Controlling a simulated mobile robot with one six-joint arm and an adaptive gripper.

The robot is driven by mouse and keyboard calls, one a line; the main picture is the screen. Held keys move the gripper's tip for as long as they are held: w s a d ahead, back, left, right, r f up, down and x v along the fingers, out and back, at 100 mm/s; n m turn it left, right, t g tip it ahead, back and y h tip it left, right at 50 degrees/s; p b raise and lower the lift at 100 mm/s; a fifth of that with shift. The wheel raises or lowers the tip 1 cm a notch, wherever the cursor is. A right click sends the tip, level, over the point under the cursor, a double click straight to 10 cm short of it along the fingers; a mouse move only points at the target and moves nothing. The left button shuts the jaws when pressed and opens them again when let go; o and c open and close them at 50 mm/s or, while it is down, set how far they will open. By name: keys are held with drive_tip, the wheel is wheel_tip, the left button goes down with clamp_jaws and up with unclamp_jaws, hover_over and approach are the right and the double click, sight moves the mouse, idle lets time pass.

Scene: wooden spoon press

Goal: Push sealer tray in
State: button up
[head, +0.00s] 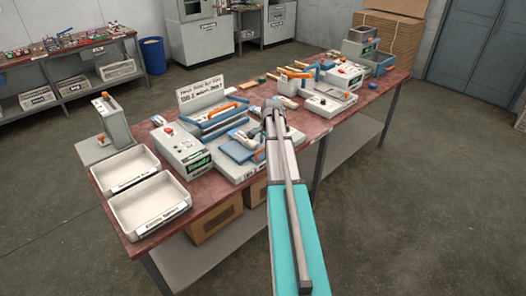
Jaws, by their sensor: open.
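Several machines stand on the red-brown table. At its middle left, a white machine with a green display (183,150) stands beside a low unit with a blue plate (238,150) at its front. A second machine with a green display (343,76) stands farther right, with a flat grey tray-like part (333,100) at its front. I cannot tell from labels which one is the sealer. My gripper (273,106) is over the table between these machines, just right of the blue plate. It is open; my arm hides part of the table edge and whether the gripper touches anything.
Two white bins (150,207) stand at the table's near left end. A sign (206,94) stands behind an orange-handled blue press (220,115). Wooden sticks (297,72) lie near the back. A blue crate (380,63) is at the far right. The floor (420,200) to the right is clear.

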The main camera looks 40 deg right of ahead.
drive_tip(key=shift+w+f+b, duration=0.15)
drive_tip(key=shift+f+b, duration=0.5)
drive_tip(key=shift+f, duration=0.25)
clamp_jaws()
